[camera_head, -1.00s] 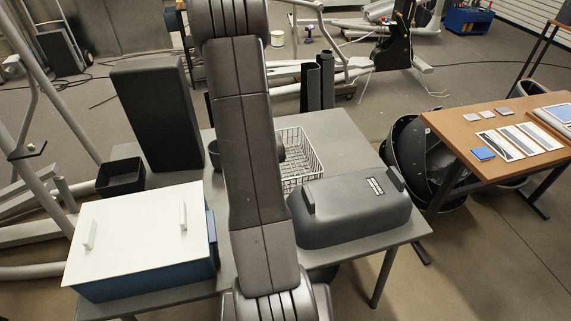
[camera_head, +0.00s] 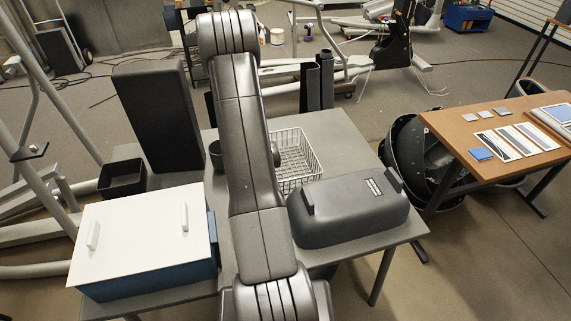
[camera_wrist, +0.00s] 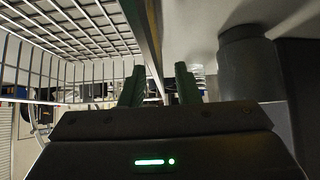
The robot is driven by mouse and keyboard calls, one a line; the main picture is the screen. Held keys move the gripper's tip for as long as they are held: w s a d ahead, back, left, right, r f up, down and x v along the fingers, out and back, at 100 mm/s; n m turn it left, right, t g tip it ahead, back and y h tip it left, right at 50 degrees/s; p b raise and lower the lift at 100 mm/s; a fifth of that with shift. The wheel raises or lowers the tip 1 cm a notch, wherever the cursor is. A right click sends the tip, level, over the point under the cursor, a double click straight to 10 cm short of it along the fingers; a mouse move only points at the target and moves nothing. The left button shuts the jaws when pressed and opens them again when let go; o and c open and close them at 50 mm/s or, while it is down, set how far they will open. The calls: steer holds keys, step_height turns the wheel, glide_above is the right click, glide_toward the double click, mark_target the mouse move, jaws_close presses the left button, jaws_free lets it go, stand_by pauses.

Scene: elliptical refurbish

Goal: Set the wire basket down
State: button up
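The white wire basket (camera_head: 300,158) appears to stand upright on the grey table (camera_head: 345,140), behind the dark grey case. My arm hides its left side in the head view. In the wrist view the basket's wire grid (camera_wrist: 75,40) fills the upper left. My gripper (camera_wrist: 158,86) shows there with its two dark green fingers apart. A thin strip, perhaps the basket's rim or the table's edge, runs down between the fingers, and I see no finger pressed on it. In the head view my arm hides the fingers.
The dark grey case (camera_head: 350,215) sits just in front of the basket. A blue box with a white lid (camera_head: 143,235) stands at the left, with a black upright block (camera_head: 160,115) and a small black bin (camera_head: 122,178) behind. The table is bare right of the basket.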

steer(key=shift+c, duration=0.2)
jaws_close()
stand_by(1.3)
